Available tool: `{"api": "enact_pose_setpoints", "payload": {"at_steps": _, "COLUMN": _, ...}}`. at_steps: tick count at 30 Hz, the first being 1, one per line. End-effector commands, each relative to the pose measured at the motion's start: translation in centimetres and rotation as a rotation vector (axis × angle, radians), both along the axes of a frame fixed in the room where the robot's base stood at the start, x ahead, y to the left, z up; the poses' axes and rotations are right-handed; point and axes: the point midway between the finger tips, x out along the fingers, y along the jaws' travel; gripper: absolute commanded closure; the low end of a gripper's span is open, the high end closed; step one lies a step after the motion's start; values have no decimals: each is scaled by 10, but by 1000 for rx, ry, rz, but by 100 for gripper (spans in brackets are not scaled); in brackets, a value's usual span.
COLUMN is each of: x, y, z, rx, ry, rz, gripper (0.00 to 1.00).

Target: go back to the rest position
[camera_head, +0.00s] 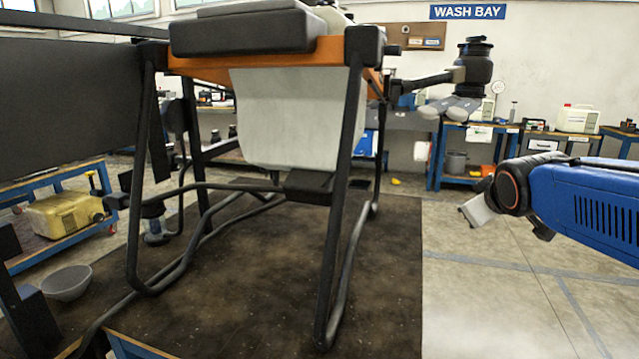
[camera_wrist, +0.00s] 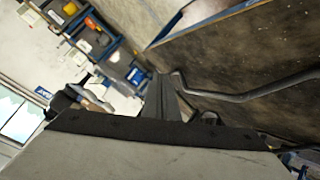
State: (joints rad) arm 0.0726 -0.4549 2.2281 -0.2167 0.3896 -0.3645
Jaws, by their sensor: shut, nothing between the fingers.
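My blue arm (camera_head: 590,205) reaches in from the right edge in the head view. My gripper (camera_head: 470,212) is at its end, partly in view, held in the air right of the spray drone. In the wrist view my gripper (camera_wrist: 163,88) shows dark fingers together, with nothing seen between them. The spray drone (camera_head: 288,110) stands on a dark mat (camera_head: 390,290), with a white tank, an orange frame and black legs. A clear gap shows between my gripper and the drone in the head view.
A black drone motor (camera_head: 475,65) sticks out on an arm above my gripper. Blue workbenches (camera_head: 480,155) line the back wall. A grey bowl (camera_head: 66,283) and a yellow canister (camera_head: 62,214) are at the left. The concrete floor (camera_head: 490,310) below my arm is clear.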

Motion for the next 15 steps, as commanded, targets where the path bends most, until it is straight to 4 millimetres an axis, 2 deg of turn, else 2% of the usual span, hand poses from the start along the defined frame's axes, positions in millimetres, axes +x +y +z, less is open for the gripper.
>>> {"api": "enact_pose_setpoints", "payload": {"at_steps": 1, "x": -26, "y": 5, "z": -17, "rx": 48, "ry": 43, "rz": -25, "gripper": 100}}
{"api": "enact_pose_setpoints", "payload": {"at_steps": 9, "x": -158, "y": 33, "z": -111, "rx": 292, "ry": 303, "rz": -181, "gripper": 100}}
{"api": "enact_pose_setpoints", "payload": {"at_steps": 12, "x": -200, "y": 42, "z": -140, "rx": 358, "ry": 388, "rz": -233, "gripper": 100}}
{"api": "enact_pose_setpoints", "payload": {"at_steps": 15, "x": -233, "y": 49, "z": -161, "rx": 404, "ry": 454, "rz": -274, "gripper": 100}}
